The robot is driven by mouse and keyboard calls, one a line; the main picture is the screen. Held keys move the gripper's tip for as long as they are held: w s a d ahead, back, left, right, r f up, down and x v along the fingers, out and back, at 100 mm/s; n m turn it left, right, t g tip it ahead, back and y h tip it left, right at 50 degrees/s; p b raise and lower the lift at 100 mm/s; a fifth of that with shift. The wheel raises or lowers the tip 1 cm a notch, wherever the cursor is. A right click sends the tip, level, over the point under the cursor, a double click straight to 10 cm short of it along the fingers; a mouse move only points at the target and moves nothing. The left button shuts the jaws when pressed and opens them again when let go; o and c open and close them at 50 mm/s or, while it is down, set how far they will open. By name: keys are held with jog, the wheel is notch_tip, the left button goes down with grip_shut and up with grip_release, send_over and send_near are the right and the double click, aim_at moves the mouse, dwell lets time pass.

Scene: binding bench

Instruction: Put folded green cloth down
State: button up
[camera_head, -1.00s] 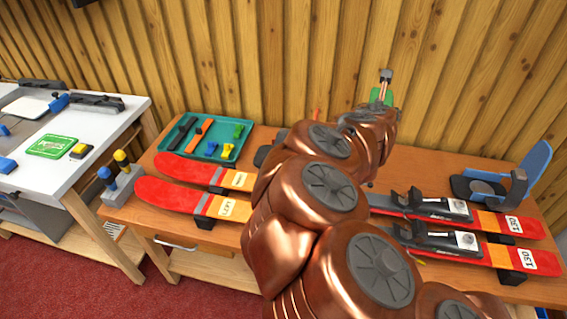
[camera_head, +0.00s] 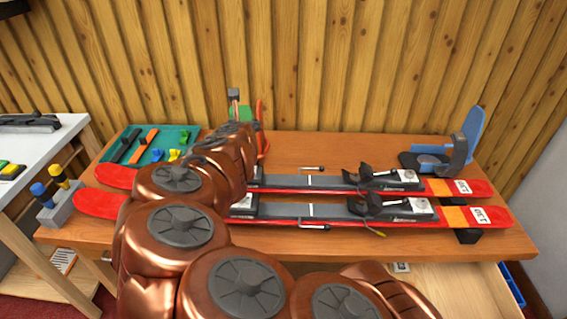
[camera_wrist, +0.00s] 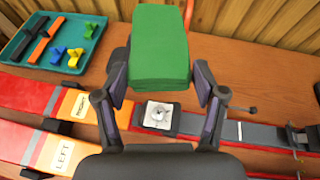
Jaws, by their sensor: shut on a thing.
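The folded green cloth (camera_wrist: 158,45) is a thick block of green between the fingers of my gripper (camera_wrist: 160,88) in the wrist view. My gripper is shut on it and holds it over the wooden bench, beyond the skis. In the head view the cloth (camera_head: 240,113) shows only in part, in front of the plank wall. My copper-coloured arm hides most of my gripper and the bench under it there.
Two red skis (camera_head: 297,223) with bindings lie along the bench (camera_head: 310,150). A teal tray (camera_head: 187,131) with tools and coloured pieces stands at the back left. A blue and grey boot-like device (camera_head: 470,137) stands at the back right.

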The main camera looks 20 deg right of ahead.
notch_tip(320, 180, down, 4)
jog(key=b, duration=0.2)
jog(key=shift+a+r+b, duration=0.1)
jog(key=shift+r+b, duration=0.15)
jog(key=shift+b, duration=0.05)
jog(key=shift+w, duration=0.1)
